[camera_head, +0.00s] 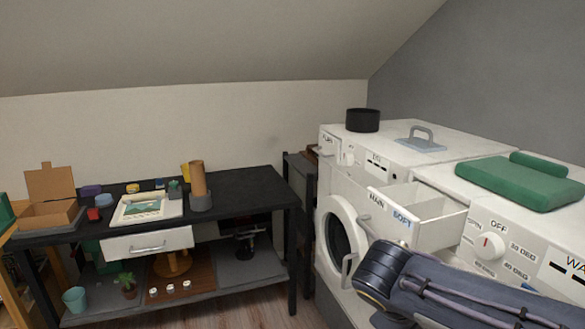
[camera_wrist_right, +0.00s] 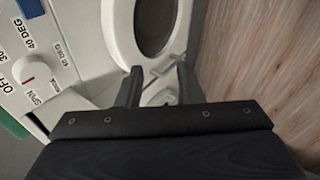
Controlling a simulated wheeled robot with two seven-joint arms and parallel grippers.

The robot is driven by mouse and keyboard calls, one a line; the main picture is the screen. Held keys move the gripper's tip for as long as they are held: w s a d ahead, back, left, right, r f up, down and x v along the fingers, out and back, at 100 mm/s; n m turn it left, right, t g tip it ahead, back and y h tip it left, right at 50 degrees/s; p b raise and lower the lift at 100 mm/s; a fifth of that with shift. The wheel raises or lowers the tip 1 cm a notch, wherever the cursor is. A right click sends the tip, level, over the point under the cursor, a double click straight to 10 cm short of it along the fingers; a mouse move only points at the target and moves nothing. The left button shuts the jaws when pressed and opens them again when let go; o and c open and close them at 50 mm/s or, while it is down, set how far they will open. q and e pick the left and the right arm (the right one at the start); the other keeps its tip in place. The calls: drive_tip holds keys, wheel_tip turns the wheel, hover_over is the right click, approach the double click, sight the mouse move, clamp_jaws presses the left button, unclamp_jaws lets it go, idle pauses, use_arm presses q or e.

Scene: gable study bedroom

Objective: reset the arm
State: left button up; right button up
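My right arm (camera_head: 455,290) comes in from the lower right of the head view, in front of the washing machines. Its gripper is hidden there. In the right wrist view my right gripper (camera_wrist_right: 160,84) has its two dark fingers apart with nothing held between them. Behind the fingers are the white washing machine front and its round door (camera_wrist_right: 155,25). I cannot tell whether the fingers touch the machine. My left gripper is not in view.
A detergent drawer (camera_head: 420,220) stands pulled out of the white washing machine (camera_head: 375,158), close to my arm. A black pot (camera_head: 362,120) and green folded cloth (camera_head: 520,182) lie on top. A dark workbench (camera_head: 245,185) with a white drawer (camera_head: 147,244) stands left. Wooden floor (camera_wrist_right: 255,70) is clear.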

use_arm(q)
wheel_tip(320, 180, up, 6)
drive_tip(key=p, duration=0.5)
use_arm(e)
drive_tip(key=s+f+m+t+y, duration=0.1)
drive_tip(key=s+m+y, duration=0.6)
drive_tip(key=s, duration=1)
drive_tip(key=shift+s+a+f+t+y, duration=0.2)
drive_tip(key=shift+s+a+t+y, duration=0.2)
drive_tip(key=shift+y, duration=0.9)
